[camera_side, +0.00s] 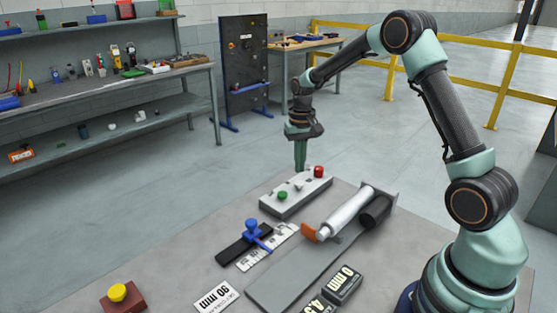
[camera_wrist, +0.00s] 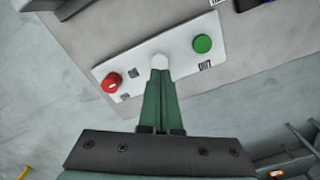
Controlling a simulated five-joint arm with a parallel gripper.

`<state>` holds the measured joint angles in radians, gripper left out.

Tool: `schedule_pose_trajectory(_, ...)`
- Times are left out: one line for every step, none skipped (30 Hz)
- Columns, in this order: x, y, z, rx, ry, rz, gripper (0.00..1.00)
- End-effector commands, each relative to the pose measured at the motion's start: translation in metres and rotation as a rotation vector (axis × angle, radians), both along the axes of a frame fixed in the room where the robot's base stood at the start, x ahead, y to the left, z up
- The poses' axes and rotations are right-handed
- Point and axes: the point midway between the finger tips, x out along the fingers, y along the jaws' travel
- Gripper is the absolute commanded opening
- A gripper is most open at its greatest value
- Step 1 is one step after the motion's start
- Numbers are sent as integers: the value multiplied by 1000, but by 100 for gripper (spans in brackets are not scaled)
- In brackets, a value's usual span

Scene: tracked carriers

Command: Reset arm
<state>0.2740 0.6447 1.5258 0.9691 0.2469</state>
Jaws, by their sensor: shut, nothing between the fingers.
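My gripper (camera_side: 300,166) points down above the back edge of a white control box (camera_side: 295,203). In the wrist view my gripper (camera_wrist: 160,72) is shut and empty, with its tips over the middle of the box (camera_wrist: 180,60), by a white knob or button. The tips partly cover that spot, so I cannot tell whether they touch it. The box has a red button (camera_side: 319,171) at one end and a green button (camera_side: 283,196) towards the other. The red button (camera_wrist: 111,83) and the green button (camera_wrist: 202,43) are both uncovered in the wrist view.
A metal cylinder (camera_side: 346,212) lies on a grey track (camera_side: 290,277) on the table. A blue-knobbed slider (camera_side: 252,232), a yellow button on a red-brown base (camera_side: 120,297), a 90 mm card (camera_side: 215,296) and dark labelled blocks (camera_side: 343,284) stand nearby.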

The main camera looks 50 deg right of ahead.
Motion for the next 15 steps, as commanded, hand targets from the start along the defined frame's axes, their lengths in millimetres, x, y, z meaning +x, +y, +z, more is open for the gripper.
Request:
schedule_pose_trajectory(0, 2, 5, -2, -8, 7, 0)
schedule_pose_trajectory(-1, 4, 10, -4, -14, 14, 0)
schedule_pose_trajectory(-3, 7, 17, -7, -25, 24, 0)
schedule_pose_trajectory(-4, 10, 24, -10, -35, 33, 0)
schedule_pose_trajectory(-6, 14, 32, -13, -46, 44, 0)
schedule_pose_trajectory(-10, 19, 43, -17, -62, 62, 0)
schedule_pose_trajectory(-13, 24, 51, -21, -74, 77, 0)
schedule_pose_trajectory(-16, 28, 60, -25, -89, 92, 0)
schedule_pose_trajectory(-22, 34, 71, -29, -107, 112, 0)
schedule_pose_trajectory(-26, 39, 79, -34, -120, 127, 0)
schedule_pose_trajectory(-30, 43, 87, -37, -134, 143, 0)
schedule_pose_trajectory(-36, 49, 96, -42, -151, 162, 0)
schedule_pose_trajectory(-41, 54, 103, -46, -165, 177, 0)
schedule_pose_trajectory(-46, 58, 109, -49, -179, 192, 0)
schedule_pose_trajectory(-53, 63, 117, -54, -198, 212, 0)
